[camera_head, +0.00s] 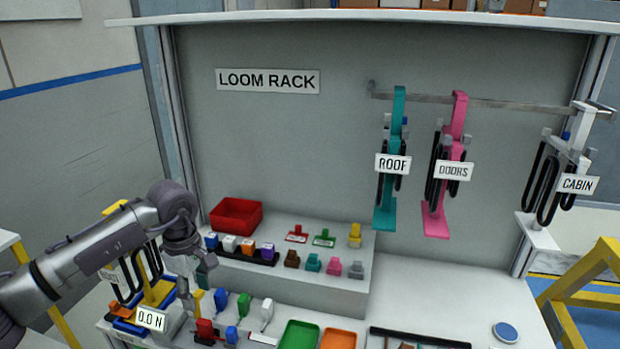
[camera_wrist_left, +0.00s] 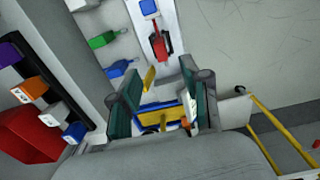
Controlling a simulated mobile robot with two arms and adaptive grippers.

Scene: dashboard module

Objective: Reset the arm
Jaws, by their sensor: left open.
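My left arm (camera_head: 110,248) comes in from the left, over the left end of the bench. My left gripper (camera_head: 195,282) points down and is open, near a yellow and blue stand with a black cable loom and a white label (camera_head: 151,319). In the left wrist view the two teal fingers of my left gripper (camera_wrist_left: 165,100) stand apart. The yellow and blue stand (camera_wrist_left: 155,118) shows beyond and between them. I see nothing held. I cannot tell how far the fingers are from the stand. My right gripper is in neither view.
A red bin (camera_head: 236,215) and rows of coloured connectors stand on the raised step. Green (camera_head: 299,335) and orange (camera_head: 338,339) trays are at the front. Teal ROOF (camera_head: 385,215), pink DOORS (camera_head: 436,222) and white CABIN (camera_head: 540,235) hangers hang from the rail at the right.

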